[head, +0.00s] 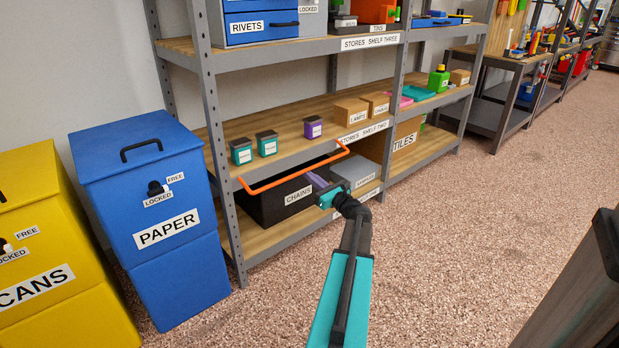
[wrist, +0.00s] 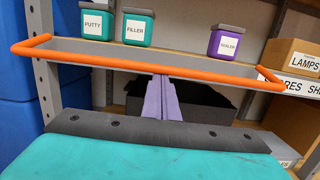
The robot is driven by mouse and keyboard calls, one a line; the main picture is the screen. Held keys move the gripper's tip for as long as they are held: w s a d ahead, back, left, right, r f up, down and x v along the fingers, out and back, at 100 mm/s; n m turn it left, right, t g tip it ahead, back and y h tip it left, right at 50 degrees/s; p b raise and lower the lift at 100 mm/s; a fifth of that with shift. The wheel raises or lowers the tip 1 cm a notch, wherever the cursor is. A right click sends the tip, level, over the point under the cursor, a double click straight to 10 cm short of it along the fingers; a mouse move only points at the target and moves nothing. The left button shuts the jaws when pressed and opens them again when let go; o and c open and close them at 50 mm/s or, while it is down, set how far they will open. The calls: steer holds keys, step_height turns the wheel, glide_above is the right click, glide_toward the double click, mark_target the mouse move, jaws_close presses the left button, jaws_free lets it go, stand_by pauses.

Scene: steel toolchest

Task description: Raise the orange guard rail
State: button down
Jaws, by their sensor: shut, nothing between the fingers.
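The orange guard rail (head: 292,173) is a long bar with bent ends, in front of the grey edge of shelf two. In the wrist view the rail (wrist: 110,62) runs across the upper picture, at about the height of the shelf's lower edge. My gripper (head: 315,180) has purple fingers, shut and empty, in front of the black bin below the rail. In the wrist view the gripper's fingers (wrist: 160,82) point at the rail's middle, their tips just under it. I cannot tell whether they touch it.
Putty (wrist: 97,22), filler (wrist: 134,28) and sealer (wrist: 228,42) jars stand on shelf two behind the rail. A black chains bin (head: 268,207) and a grey box (head: 357,172) sit on the shelf below. A blue paper bin (head: 160,235) stands left. Floor in front is clear.

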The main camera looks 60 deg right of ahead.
steer(key=shift+s+r+p, duration=0.1)
steer(key=shift+r+p, duration=0.2)
steer(key=shift+p, duration=0.4)
